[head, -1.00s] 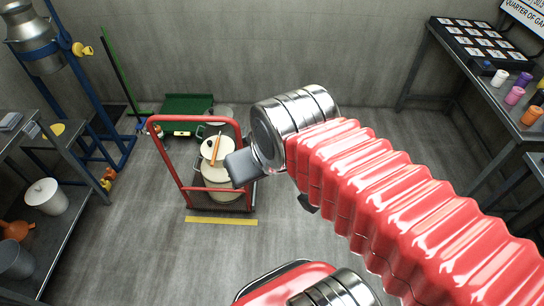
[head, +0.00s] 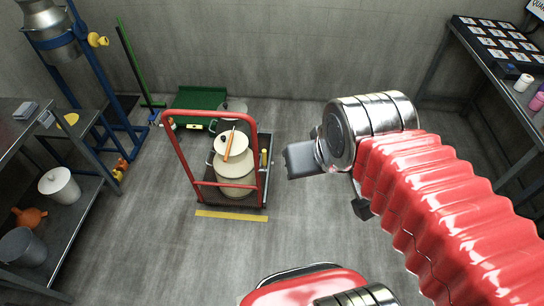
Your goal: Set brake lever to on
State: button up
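A red-framed cart (head: 168,158) with a dark deck stands in the middle of the floor. My gripper (head: 300,160) is a dark grey block at the end of my arm, right of the cart and apart from the yellow handle in the picture. Its fingers cannot be made out, and nothing shows held in it.
Stacked cream pots (head: 236,163) stand on the cart, with an orange stick (head: 229,145) on top. A yellow floor strip (head: 232,215) lies before it. A green tray (head: 200,108) is behind. Shelving (head: 50,235) stands left and a table (head: 500,85) right.

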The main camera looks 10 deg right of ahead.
aim_at(264, 151)
jog(key=u, duration=0.05)
jog(key=i, duration=1)
jog(key=z, duration=0.05)
